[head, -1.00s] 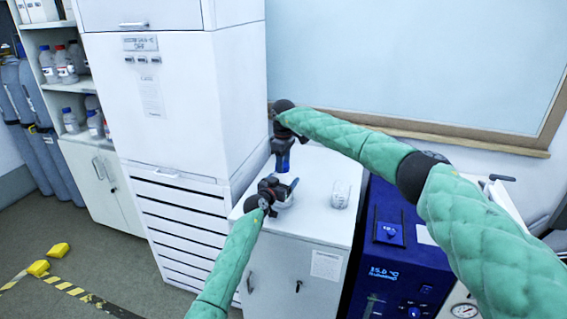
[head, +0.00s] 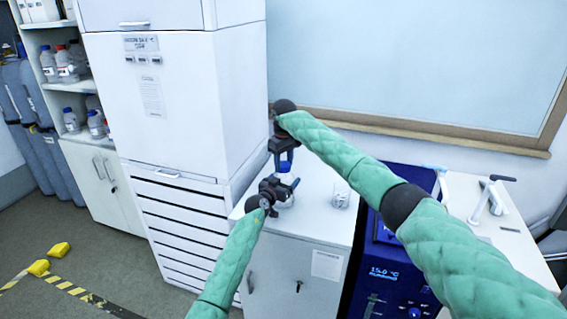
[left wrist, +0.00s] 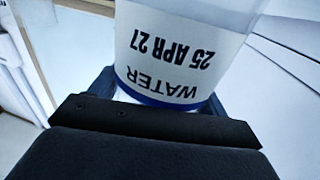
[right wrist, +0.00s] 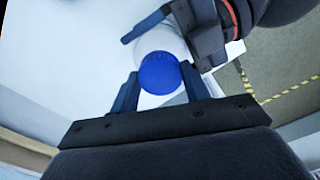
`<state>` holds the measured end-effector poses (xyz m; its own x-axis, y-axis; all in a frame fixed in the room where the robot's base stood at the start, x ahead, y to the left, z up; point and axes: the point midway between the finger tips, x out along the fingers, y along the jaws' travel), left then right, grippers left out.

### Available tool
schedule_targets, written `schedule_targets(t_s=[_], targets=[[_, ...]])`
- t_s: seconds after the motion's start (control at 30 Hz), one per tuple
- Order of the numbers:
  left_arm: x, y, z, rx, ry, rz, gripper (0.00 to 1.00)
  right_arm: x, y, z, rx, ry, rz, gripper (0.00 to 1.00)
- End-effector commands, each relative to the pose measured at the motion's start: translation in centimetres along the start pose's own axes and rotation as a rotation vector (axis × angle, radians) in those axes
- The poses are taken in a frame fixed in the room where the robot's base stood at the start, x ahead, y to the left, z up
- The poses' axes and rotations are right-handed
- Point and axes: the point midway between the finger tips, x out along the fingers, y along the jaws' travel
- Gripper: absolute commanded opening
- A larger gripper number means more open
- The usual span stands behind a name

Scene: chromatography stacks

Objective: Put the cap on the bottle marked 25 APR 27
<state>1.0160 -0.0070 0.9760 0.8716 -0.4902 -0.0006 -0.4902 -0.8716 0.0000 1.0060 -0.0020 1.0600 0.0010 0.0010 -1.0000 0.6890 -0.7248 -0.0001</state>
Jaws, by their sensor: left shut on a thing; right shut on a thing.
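The bottle (left wrist: 170,45) marked WATER, 25 APR 27 fills the left wrist view, its label upside down there. My left gripper (head: 288,190) is shut around it above the white cabinet top. The blue cap (right wrist: 160,74) is between the fingers of my right gripper (right wrist: 160,88), which is shut on it. In the right wrist view the cap lies in line with the white bottle (right wrist: 158,42), over its top end, with my left gripper's fingers around the bottle. I cannot tell whether cap and bottle touch. In the head view my right gripper (head: 284,160) is just above the left one.
Another clear labelled container (head: 340,199) stands on the cabinet top (head: 315,222), right of the grippers. A tall white unit (head: 160,100) rises close on the left. A blue device (head: 385,270) with a display stands to the right.

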Motion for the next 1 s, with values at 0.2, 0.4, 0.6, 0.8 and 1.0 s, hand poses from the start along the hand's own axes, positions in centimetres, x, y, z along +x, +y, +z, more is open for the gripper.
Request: schedule_targets(t_s=[0.2, 0.4, 0.6, 0.8, 1.0], targets=[[0.0, -0.1, 0.2, -0.001, -0.004, 0.000, 0.13, -0.1, -0.2, -0.1, -0.004, 0.000, -0.002, 0.68], [0.0, -0.2, 0.2, -0.001, -0.003, -0.002, 0.13, 0.0, -0.1, 0.0, -0.003, -0.002, -0.001, 0.68], [-0.1, -0.2, 0.2, -0.001, -0.002, -0.002, 0.13, -0.6, -0.1, 0.0, -0.002, -0.002, -0.001, 0.68], [-0.1, -0.3, 0.2, -0.001, -0.002, -0.003, 0.13, -2.7, 0.0, 0.0, -0.002, -0.001, -0.001, 0.68], [-0.1, -0.3, 0.2, 0.000, -0.002, -0.003, 0.13, -4.4, 0.0, 0.1, -0.001, -0.002, -0.001, 0.68]])
